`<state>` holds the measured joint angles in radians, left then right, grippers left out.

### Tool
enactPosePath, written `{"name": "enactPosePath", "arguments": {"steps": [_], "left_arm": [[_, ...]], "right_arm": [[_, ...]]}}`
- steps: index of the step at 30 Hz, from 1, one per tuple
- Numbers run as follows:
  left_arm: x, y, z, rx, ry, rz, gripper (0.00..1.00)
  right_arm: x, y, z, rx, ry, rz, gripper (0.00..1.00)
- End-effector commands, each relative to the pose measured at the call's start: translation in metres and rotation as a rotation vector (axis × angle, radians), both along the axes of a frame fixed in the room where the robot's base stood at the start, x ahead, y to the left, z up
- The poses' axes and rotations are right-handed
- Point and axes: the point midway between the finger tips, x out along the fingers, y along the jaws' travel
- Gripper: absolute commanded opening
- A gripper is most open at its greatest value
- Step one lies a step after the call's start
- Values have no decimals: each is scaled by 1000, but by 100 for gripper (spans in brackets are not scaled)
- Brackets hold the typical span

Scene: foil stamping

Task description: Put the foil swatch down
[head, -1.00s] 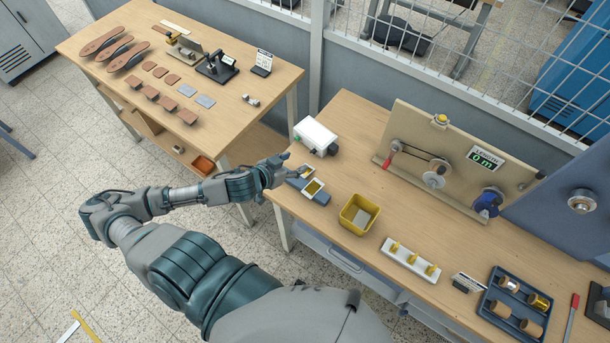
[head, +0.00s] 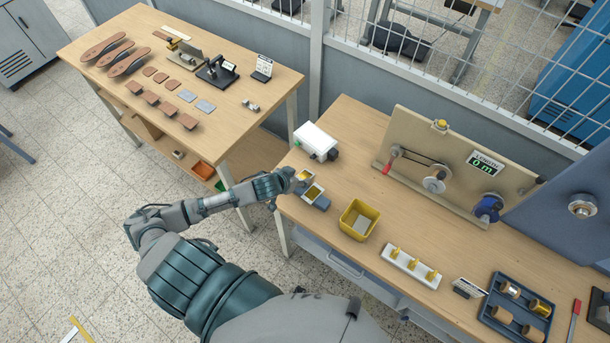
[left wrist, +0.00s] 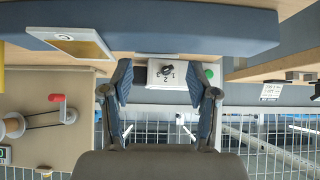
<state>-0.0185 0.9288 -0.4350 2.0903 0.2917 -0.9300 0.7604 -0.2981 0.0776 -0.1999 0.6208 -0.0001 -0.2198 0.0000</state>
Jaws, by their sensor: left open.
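A foil swatch (head: 314,192), gold with a pale frame, lies on a dark blue-grey block (head: 322,203) at the near left corner of the right bench. In the left wrist view a pale-framed gold piece (left wrist: 85,42) shows at the left on the blue block (left wrist: 190,28). A second gold patch (head: 304,176) shows beside my left gripper (head: 298,183) in the head view; its support is partly hidden. My left gripper's fingers (left wrist: 158,88) are spread with nothing visible between them, close beside the block. My right gripper is not in view.
A white box with a dial (head: 316,140) stands behind the block. A yellow bin (head: 359,218) is to its right, then a white rack with yellow pegs (head: 411,262). A winding board (head: 455,165) stands at the back. Bare bench top lies between bin and board.

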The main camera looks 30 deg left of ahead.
Motion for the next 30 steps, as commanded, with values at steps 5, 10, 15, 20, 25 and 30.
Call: {"name": "enactPosePath", "arguments": {"steps": [5, 10, 15, 20, 25, 30], "left_arm": [[20, -5, -16, -1, 0, 1, 59], [34, -6, -32, 0, 0, 1, 59], [35, -6, -34, 1, 1, 0, 59], [35, -6, -34, 1, 1, 0, 39], [35, -6, -34, 1, 1, 0, 30], [35, -6, -34, 1, 1, 0, 27]], "right_arm": [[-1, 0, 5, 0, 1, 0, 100], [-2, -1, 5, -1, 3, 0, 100], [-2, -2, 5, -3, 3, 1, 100], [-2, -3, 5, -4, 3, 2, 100], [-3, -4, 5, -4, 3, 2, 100], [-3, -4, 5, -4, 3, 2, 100]]}}
